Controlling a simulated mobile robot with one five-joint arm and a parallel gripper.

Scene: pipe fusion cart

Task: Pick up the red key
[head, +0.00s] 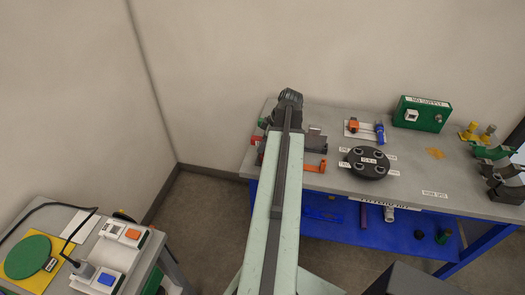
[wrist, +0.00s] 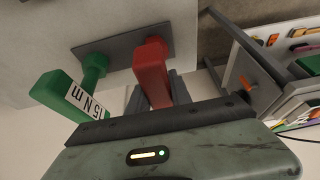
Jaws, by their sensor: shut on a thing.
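The red key (wrist: 150,70) is a red bar in the middle of the wrist view. My gripper (wrist: 157,92) is shut on it, with a grey finger showing on each side of the bar. The red key's far end overlaps a dark grey plate (wrist: 120,45); I cannot tell whether it touches it. A green key (wrist: 62,92) with a white "15 N m" label stands at the same plate, left of the red key and apart from my gripper. In the head view my arm covers the place where my gripper is.
In the head view a grey bench (head: 455,204) holds an orange bracket-like piece (head: 315,167), a round black disc (head: 367,172) and a green box (head: 421,114). A second table with a green disc (head: 28,257) stands at the lower left. Floor lies between them.

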